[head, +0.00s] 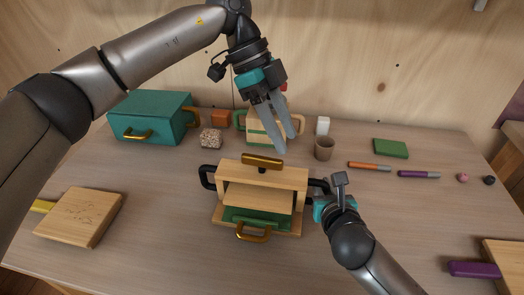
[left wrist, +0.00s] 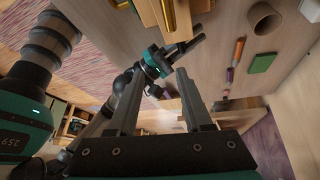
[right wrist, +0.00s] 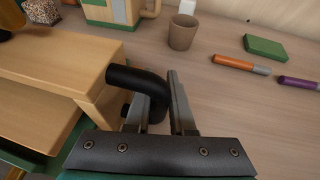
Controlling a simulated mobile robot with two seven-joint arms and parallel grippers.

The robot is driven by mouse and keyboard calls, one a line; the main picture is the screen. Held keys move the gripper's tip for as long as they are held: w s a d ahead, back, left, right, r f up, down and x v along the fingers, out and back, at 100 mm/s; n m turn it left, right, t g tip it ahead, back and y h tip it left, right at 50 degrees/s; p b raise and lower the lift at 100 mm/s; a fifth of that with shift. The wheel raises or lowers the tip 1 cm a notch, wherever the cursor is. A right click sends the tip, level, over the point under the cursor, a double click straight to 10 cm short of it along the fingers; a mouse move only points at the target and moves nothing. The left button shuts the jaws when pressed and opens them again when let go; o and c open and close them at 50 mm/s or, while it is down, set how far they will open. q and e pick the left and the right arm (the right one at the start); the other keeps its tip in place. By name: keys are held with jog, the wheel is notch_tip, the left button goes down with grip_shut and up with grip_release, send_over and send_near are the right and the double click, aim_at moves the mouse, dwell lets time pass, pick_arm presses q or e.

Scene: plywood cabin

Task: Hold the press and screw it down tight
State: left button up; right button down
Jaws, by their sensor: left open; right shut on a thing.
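The press (head: 290,178) is a light wooden frame with a green lower part. A brass bar handle (head: 262,161) sits on its top screw, and a second brass handle is at its front. Black handles stick out at both sides. My right gripper (head: 322,190) is shut on the right black handle, which shows between its fingers in the right wrist view (right wrist: 150,82). My left gripper (head: 289,142) is open and empty, pointing down above and slightly right of the brass bar, not touching it. Its parted fingers show in the left wrist view (left wrist: 158,75).
Behind the press stand a wooden and green box (head: 262,128), a brown cup (head: 324,149) and a white block (head: 322,126). A teal chest (head: 152,116) is at back left, a wooden board (head: 80,215) at left. Markers (head: 370,166) lie at right. The table's front middle is clear.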

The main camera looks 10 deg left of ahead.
aim_at(262, 157)
pick_arm(q)
jog(key=w+a+r+n+t+y, duration=0.2)
jog(key=a+r+y, duration=0.2)
jog(key=y, duration=0.1)
notch_tip(262, 157, down, 12)
jog(key=shift+r, duration=0.25)
dwell(0.3)
grip_shut()
dwell(0.4)
